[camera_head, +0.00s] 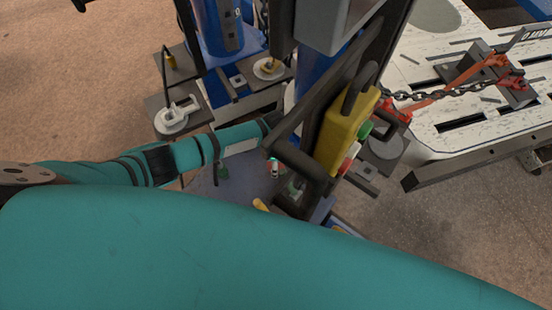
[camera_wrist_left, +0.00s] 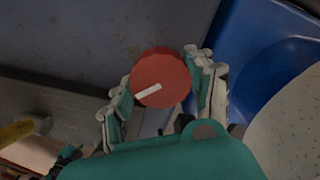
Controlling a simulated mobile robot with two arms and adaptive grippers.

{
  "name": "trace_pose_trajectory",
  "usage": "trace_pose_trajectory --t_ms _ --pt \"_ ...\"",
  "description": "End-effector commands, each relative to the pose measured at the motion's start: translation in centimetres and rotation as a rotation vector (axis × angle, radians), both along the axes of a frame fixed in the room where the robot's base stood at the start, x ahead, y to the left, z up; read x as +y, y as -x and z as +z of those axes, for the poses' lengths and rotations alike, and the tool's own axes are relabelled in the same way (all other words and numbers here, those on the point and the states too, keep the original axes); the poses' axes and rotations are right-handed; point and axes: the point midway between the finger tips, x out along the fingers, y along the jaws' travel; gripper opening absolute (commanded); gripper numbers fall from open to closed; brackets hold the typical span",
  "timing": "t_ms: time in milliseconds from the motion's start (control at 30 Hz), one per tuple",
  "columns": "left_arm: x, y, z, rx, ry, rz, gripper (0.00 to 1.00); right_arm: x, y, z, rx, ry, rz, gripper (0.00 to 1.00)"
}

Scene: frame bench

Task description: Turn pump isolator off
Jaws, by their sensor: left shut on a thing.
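In the left wrist view a round red knob (camera_wrist_left: 172,70) with a white pointer line sits between the fingers of my left gripper (camera_wrist_left: 160,82). I take the knob for the pump isolator's handle; no label is readable. The white line runs from near the knob's middle to its left edge, tilted slightly down. The fingers are closed against the knob's two sides. In the head view my left arm reaches in from the left, and its gripper and the knob are hidden behind dark frame parts. My right gripper is in neither view.
A yellow control box (camera_head: 345,130) with green and red buttons hangs close to my left wrist. Dark frame bars (camera_head: 320,105) stand around it. A slotted white bench (camera_head: 470,120) with chain and clamps is at the right. Brown floor (camera_head: 75,80) at the left is clear.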

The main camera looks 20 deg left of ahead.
Motion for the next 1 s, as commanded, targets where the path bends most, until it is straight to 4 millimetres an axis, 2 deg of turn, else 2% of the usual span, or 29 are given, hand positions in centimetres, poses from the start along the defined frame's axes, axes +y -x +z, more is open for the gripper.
trace_pose_trajectory --t_ms 100,600,1000 --pt "-0.1 0.0 0.4 0.000 0.001 0.114 0.23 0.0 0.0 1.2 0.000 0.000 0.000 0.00" --pt "0.0 -0.1 0.3 -0.001 0.000 0.561 0.23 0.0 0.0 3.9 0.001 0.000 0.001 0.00" --pt "0.0 -0.2 0.2 -0.002 0.000 0.761 0.23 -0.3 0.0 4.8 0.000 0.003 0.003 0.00"
